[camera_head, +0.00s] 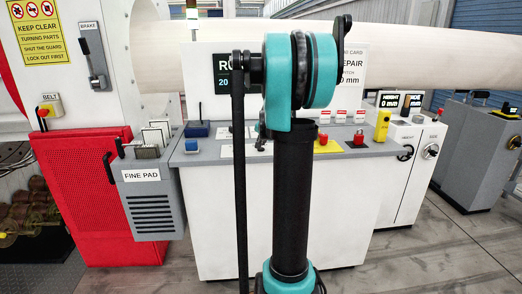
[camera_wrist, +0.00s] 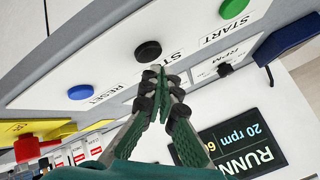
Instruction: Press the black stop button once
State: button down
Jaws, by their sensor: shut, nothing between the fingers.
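The black stop button (camera_wrist: 147,51) is in the upper middle of the wrist view, on a light console panel. Its label beside it is partly covered by my fingers and reads "ST". My gripper (camera_wrist: 156,72) is shut and empty, its fingertips just below the button in the picture. I cannot tell whether they touch the panel; the button face shows uncovered. In the head view my own arm hides the stop button and the gripper.
A green start button (camera_wrist: 233,8) and a blue reset button (camera_wrist: 80,92) flank the stop button. An RPM knob (camera_wrist: 224,70) and a running display (camera_wrist: 245,140) reading 20 rpm are nearby. A red button (camera_wrist: 28,147) sits on a yellow plate. The console (camera_head: 225,225) stands below a long pale roll (camera_head: 420,48).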

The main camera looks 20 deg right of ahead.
jog(key=shift+f, duration=0.2)
dwell(0.4)
jog(key=shift+f, duration=0.2)
jog(key=shift+f, duration=0.4)
dwell(0.6)
jog(key=shift+r, duration=0.8)
jog(key=shift+r, duration=2.55)
